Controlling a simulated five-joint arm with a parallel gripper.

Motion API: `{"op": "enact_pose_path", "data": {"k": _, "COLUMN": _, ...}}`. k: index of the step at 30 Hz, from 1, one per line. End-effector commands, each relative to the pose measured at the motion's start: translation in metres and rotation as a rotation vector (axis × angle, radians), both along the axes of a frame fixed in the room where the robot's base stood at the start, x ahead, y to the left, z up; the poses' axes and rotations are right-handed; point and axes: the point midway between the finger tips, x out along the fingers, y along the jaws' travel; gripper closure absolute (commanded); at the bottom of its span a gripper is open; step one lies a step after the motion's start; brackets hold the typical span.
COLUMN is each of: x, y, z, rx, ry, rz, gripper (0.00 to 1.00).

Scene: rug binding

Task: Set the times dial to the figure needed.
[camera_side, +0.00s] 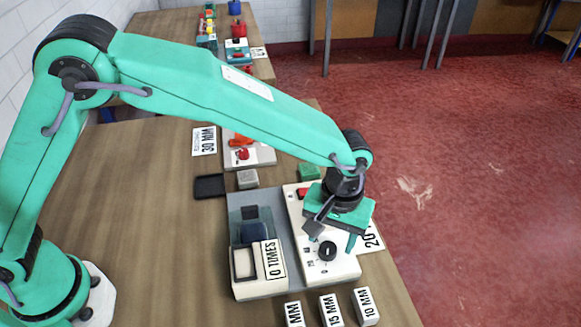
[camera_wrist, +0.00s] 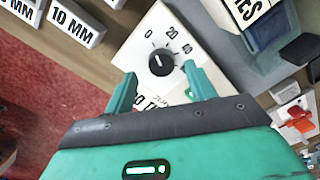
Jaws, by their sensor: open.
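The times dial (camera_side: 327,251) is a round black knob on a cream panel (camera_side: 343,268). In the wrist view the dial (camera_wrist: 161,64) has the figures 0, 20 and 40 around it, and a small pale mark on the knob points toward the upper left, roughly between 0 and 20. My gripper (camera_side: 332,240) is open above the panel, close to the dial. In the wrist view its fingers (camera_wrist: 158,80) are spread on the near side of the knob, empty. A card (camera_side: 371,237) beside the panel begins with 20; my gripper hides part of it.
A machine left of the panel carries a label (camera_side: 272,259) reading 0 TIMES. White blocks, including 15 MM (camera_side: 331,311) and 10 MM (camera_side: 366,306), stand in front. A 30 MM card (camera_side: 204,141), black tray (camera_side: 210,186) and grey block (camera_side: 247,178) lie behind. Left tabletop is clear.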

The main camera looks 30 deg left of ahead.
Motion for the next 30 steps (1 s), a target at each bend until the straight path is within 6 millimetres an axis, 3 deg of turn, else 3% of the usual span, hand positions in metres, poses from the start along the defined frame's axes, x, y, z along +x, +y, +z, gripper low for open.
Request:
{"op": "enact_pose_path", "data": {"k": 7, "x": 0.0, "y": 0.002, "z": -0.025, "rx": 0.001, "ry": 0.001, "rz": 0.0, "gripper": 0.45}}
{"op": "enact_pose_path", "data": {"k": 19, "x": 0.0, "y": 0.002, "z": -0.03, "rx": 0.0, "ry": 0.0, "rz": 0.0, "gripper": 0.45}}
{"op": "enact_pose_path", "data": {"k": 26, "x": 0.0, "y": 0.002, "z": -0.03, "rx": 0.0, "ry": 0.0, "rz": 0.0, "gripper": 0.89}}
{"op": "enact_pose_path", "data": {"k": 30, "x": 0.0, "y": 0.002, "z": -0.03, "rx": 0.0, "ry": 0.0, "rz": -0.002, "gripper": 0.89}}
